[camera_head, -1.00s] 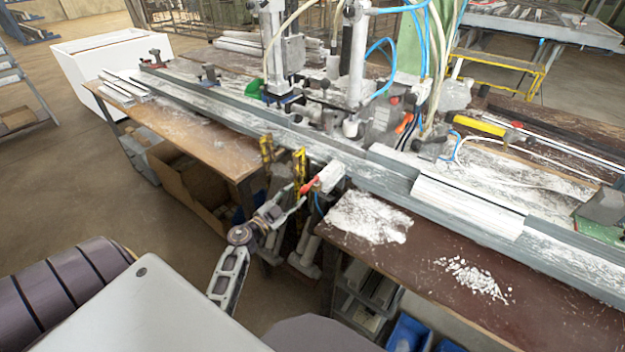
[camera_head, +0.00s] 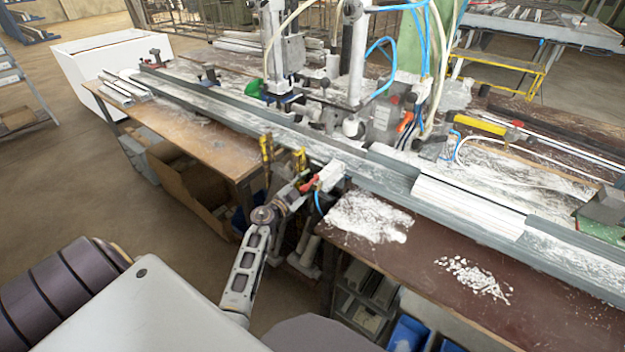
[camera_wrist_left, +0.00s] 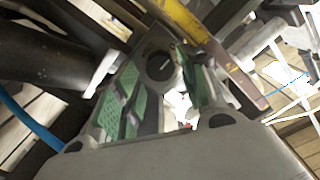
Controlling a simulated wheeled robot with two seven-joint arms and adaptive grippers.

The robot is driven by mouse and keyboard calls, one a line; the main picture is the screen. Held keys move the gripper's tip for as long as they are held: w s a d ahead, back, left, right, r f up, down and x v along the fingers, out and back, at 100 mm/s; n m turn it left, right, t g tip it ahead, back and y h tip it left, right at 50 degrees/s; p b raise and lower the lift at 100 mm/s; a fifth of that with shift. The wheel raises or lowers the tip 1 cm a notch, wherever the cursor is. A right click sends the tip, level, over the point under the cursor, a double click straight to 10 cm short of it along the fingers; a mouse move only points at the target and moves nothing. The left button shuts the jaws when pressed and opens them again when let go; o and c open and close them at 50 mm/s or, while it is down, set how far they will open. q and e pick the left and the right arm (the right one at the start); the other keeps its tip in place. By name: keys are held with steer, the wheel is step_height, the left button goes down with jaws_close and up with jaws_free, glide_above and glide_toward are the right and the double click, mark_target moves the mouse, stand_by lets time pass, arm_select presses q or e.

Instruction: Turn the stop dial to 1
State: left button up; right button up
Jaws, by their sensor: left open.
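A dark round knob (camera_wrist_left: 160,65), which looks like the stop dial, shows in the left wrist view between the tips of my left gripper (camera_wrist_left: 165,80). The green-padded fingers are apart on either side of it; I cannot tell whether they touch it. In the head view my left gripper (camera_head: 300,183) is at the bench's front edge, beside a small white box (camera_head: 330,175) with a red part (camera_head: 309,184). The dial's marks cannot be read, and in the head view the gripper hides the knob. My right gripper is not in view.
A yellow bar (camera_wrist_left: 185,20) runs close above the fingers in the wrist view. Yellow posts (camera_head: 267,150) stand just left of the gripper. The long grey rail (camera_head: 390,180) and clamp machine (camera_head: 285,50) lie behind. White chips (camera_head: 473,278) litter the brown bench top (camera_head: 420,255).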

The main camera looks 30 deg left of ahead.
arm_select(q)
steer(key=shift+w+d, duration=0.1)
steer(key=shift+w, duration=1.35)
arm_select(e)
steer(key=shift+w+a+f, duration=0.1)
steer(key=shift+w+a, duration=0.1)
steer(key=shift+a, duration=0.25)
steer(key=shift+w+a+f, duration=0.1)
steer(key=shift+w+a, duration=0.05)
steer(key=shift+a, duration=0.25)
arm_select(q)
steer(key=c, duration=0.6)
steer(key=shift+c, duration=0.7)
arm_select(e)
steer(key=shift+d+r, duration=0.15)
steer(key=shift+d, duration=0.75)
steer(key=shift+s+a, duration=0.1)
